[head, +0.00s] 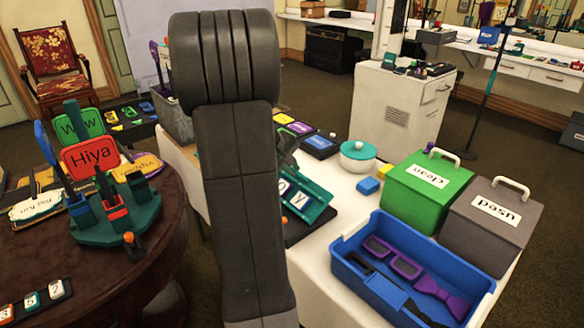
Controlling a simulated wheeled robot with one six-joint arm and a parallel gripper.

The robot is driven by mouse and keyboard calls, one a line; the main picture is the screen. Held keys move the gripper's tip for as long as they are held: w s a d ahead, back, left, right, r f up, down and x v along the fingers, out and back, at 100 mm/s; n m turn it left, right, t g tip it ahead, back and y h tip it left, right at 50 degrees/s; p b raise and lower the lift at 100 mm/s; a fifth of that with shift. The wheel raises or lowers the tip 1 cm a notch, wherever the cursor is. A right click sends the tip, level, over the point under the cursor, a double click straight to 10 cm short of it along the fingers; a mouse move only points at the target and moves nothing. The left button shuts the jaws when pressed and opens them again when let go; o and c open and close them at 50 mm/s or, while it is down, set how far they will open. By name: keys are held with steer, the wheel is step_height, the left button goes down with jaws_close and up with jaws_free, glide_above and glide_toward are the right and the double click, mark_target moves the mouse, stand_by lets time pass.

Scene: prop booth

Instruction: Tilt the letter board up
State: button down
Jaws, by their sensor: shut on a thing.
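The letter board (318,203) is a teal board with white letter tiles, "o" and "y" showing, on the white table right of my arm. It looks tilted, its upper edge raised above a dark base (306,230). Its left part is hidden behind my arm. My gripper (285,158) shows only in part, dark grey, at the board's upper edge beside my arm. It is shut on the board there; the fingertips themselves are mostly hidden.
A blue tray (352,285) with purple glasses stands at the front right, beside the green "clean" box (412,200) and grey "used" box (478,232). A teal-lidded pot (358,163) and small blue and yellow blocks stand behind. A round table (60,265) with signs is left.

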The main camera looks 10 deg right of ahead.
steer(key=c, duration=1.5)
jaws_free()
steer(key=shift+s+a+f, duration=0.1)
steer(key=shift+a+f, duration=0.1)
steer(key=shift+f, duration=0.15)
steer(key=shift+r, duration=0.1)
steer(key=shift+s+a+r, duration=0.1)
steer(key=shift+a+r, duration=0.05)
steer(key=shift+r, duration=0.35)
steer(key=p+v, duration=0.2)
steer(key=v, duration=1)
steer(key=shift+s+a+r, duration=0.15)
steer(key=shift+a+r, duration=0.05)
steer(key=shift+a, duration=0.1)
steer(key=b+x, duration=0.2)
steer(key=x, duration=1.1)
steer(key=shift+d+f, duration=0.25)
steer(key=shift+d, duration=0.1)
